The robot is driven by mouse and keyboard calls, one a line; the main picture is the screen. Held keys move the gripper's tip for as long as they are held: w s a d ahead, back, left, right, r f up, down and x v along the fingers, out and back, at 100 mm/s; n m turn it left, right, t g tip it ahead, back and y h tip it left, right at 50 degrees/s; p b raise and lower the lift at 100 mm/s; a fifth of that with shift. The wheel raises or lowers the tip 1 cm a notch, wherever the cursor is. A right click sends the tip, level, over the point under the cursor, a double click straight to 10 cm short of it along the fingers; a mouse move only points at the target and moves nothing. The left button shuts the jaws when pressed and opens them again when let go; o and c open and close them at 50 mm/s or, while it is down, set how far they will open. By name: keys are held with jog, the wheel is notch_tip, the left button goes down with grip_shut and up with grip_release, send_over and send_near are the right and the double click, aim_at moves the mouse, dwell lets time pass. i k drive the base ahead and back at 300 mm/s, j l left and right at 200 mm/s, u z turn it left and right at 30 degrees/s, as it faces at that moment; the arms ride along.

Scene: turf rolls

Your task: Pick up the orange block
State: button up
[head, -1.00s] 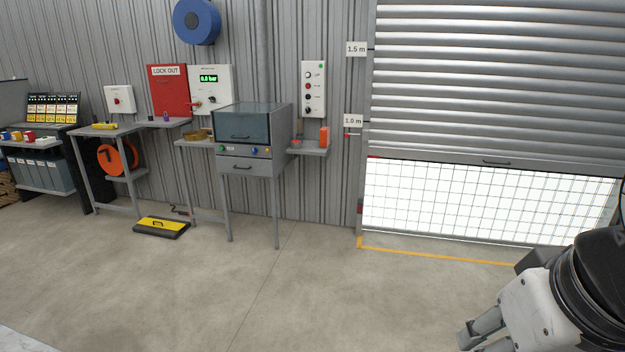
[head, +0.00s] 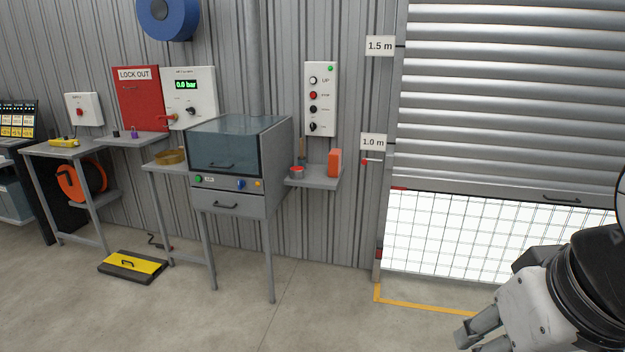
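The orange block (head: 334,162) stands upright on a small grey wall shelf (head: 318,183), at the shelf's right end, below the button panel. A small red-topped round container (head: 296,172) sits on the same shelf to its left. My gripper (head: 470,338) shows at the lower right, low over the floor and well apart from the block. Its fingers are partly cut off by the frame's bottom edge, and I cannot tell how far apart they are.
A grey cabinet on legs (head: 228,205) stands left of the shelf. A part-raised roller door (head: 510,110) with mesh below is at right. The concrete floor (head: 330,315) in front of the shelf is clear.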

aim_at(335, 155)
jog(key=i, duration=1.9)
jog(key=i+u, duration=0.2)
jog(key=i, duration=0.35)
jog(key=i+l+u, duration=0.25)
jog(key=i, duration=0.25)
jog(key=i+l+u, duration=0.2)
jog(key=i, duration=0.35)
